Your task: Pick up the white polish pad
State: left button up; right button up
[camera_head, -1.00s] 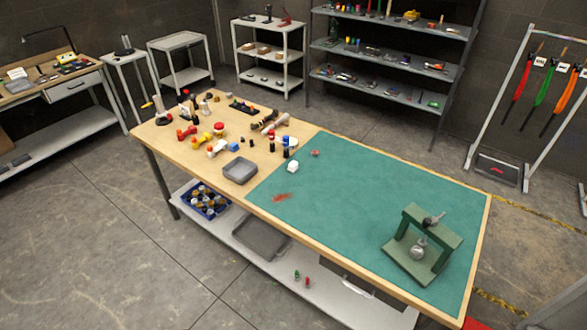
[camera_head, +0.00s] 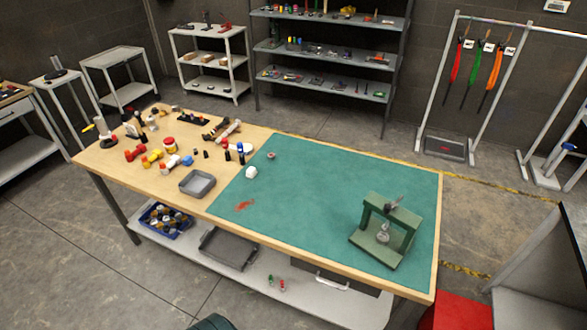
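A small white rounded object (camera_head: 251,172), which may be the white polish pad, sits near the left edge of the green mat (camera_head: 310,210). It is too small for me to be sure what it is. A small reddish round piece (camera_head: 271,155) lies behind it, and a red smear (camera_head: 244,205) marks the mat in front of it. Neither of my grippers shows in the head view.
A wooden workbench (camera_head: 97,162) carries the mat. Small tools and a grey tray (camera_head: 197,183) crowd its left part. A green frame fixture (camera_head: 385,230) stands on the right of the mat. The mat's middle is clear. Shelves (camera_head: 325,50) stand behind.

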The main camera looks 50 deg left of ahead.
aim_at(251, 171)
jog(key=k+j+z, duration=0.1)
jog(key=j+z, duration=0.2)
jog(key=j, duration=0.15)
jog(key=k+j+z, duration=0.15)
jog(key=j+z, duration=0.15)
jog(key=j, duration=0.15)
jog(key=k+j+z, duration=0.15)
jog(key=j+z, duration=0.15)
jog(key=k+j+z, duration=0.3)
jog(key=j, duration=0.15)
jog(key=i, duration=0.05)
